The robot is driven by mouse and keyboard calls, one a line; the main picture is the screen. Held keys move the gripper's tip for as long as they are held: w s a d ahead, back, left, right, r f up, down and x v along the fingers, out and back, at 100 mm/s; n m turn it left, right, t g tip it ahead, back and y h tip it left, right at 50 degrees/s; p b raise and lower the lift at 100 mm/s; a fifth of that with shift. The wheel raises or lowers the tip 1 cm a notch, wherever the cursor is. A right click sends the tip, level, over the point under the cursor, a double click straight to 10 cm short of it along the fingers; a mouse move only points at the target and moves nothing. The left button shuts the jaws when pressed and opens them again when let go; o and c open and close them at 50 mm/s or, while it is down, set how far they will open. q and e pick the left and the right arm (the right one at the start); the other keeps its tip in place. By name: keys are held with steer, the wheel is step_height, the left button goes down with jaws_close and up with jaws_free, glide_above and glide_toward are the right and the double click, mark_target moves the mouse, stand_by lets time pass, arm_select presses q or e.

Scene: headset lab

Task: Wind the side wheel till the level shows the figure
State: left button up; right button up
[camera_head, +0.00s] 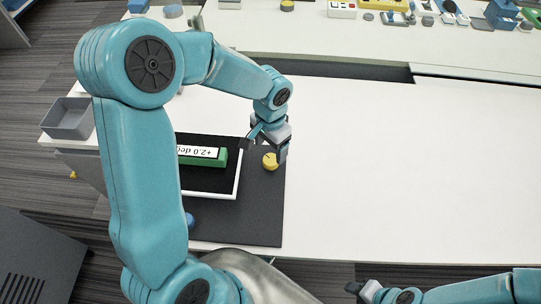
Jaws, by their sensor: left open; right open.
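The green level (221,158) lies on a black plate with a white edge (238,180). A small yellow wheel (269,162) with a dark mark sits just right of the plate, on the dark mat. My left gripper (265,150) is open above the wheel, fingers pointing down at it. I cannot tell whether they touch it. My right gripper (360,289) is open and empty near the bottom edge, away from the wheel.
A dark grey mat (262,220) lies under the plate. A blue knob (190,219) is partly hidden by my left arm. A grey bin (68,119) stands at the left table edge. The white table (400,170) is clear on the right. Small items line the far bench.

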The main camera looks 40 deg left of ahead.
mark_target(271, 159)
arm_select(q)
step_height(271, 159, down, 5)
steer(key=shift+w+r, duration=0.1)
steer(key=shift+w, duration=0.05)
steer(key=shift+f, duration=0.5)
steer(key=c, duration=1)
steer(key=shift+c, duration=0.2)
steer(key=shift+m, duration=0.3)
